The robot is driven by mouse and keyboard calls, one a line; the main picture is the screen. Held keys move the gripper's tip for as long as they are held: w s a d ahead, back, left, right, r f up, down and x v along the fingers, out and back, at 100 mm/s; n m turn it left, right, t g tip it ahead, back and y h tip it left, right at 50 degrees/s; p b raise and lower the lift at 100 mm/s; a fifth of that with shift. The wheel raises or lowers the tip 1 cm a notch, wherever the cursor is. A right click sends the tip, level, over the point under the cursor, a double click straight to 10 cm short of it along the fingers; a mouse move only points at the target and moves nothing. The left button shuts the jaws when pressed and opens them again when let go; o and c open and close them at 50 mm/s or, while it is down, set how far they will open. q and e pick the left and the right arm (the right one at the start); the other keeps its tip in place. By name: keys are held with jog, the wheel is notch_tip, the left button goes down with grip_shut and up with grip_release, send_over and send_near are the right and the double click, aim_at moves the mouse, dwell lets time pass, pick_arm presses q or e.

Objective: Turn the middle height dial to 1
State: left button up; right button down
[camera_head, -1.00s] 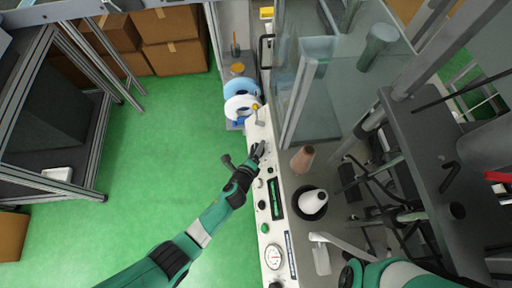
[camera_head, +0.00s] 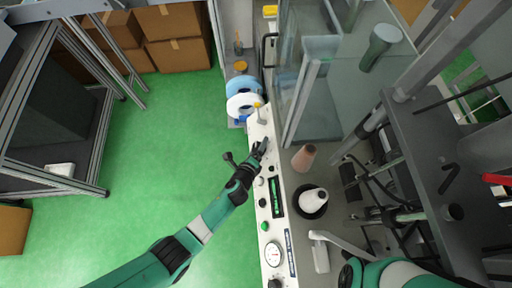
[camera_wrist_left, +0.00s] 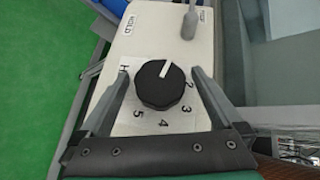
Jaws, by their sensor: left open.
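In the left wrist view a round black dial (camera_wrist_left: 160,86) with a ribbed edge sits on the white panel. Its white pointer line points up and slightly right, between the H and the 2. The marks H, 2, 3, 4 and 5 show around it; I cannot make out a 1. My left gripper (camera_wrist_left: 159,76) is open, with one finger on each side of the dial and a gap to it. In the head view my left gripper (camera_head: 262,148) is over the white control panel (camera_head: 269,238) and covers this dial. My right gripper is out of view.
The panel also carries a display (camera_head: 277,197), a green button (camera_head: 264,226) and a gauge (camera_head: 272,255). A pinkish cone (camera_head: 304,157) and a white bottle (camera_head: 313,200) stand to the right.

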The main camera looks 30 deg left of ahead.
pick_arm(q)
jog(key=p+v, duration=0.5)
jog(key=v, duration=0.6)
jog(key=shift+s+r, duration=0.15)
jog(key=shift+s, duration=0.05)
